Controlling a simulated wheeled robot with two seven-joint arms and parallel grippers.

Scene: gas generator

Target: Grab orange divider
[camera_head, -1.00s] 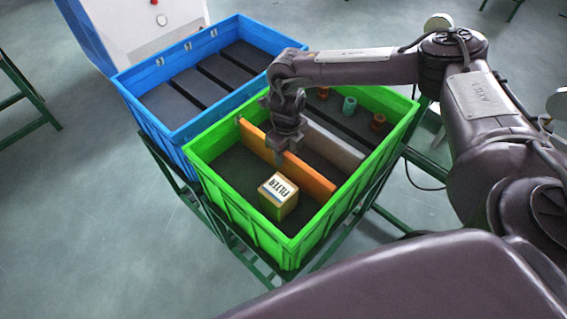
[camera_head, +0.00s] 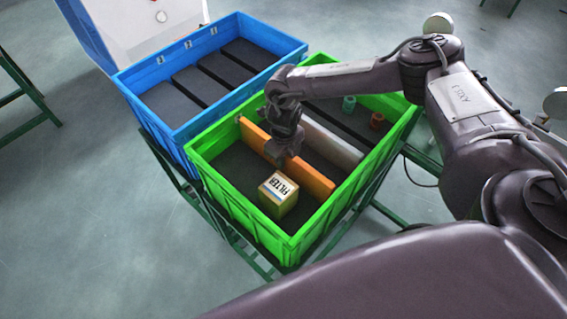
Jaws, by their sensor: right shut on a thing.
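The orange divider (camera_head: 312,181) stands upright in the green crate (camera_head: 236,210), running from the crate's upper left toward its lower right. My right gripper (camera_head: 281,160) points down at the middle of the divider and is shut on it; its fingertips are small and partly hidden against the divider. My left gripper is not in view.
A yellow filter box (camera_head: 278,196) sits in the green crate in front of the divider. A grey divider (camera_head: 335,146) stands behind it, with small teal (camera_head: 349,104) and orange parts (camera_head: 376,119) beyond. A blue crate (camera_head: 160,119) with dark strips adjoins on the left.

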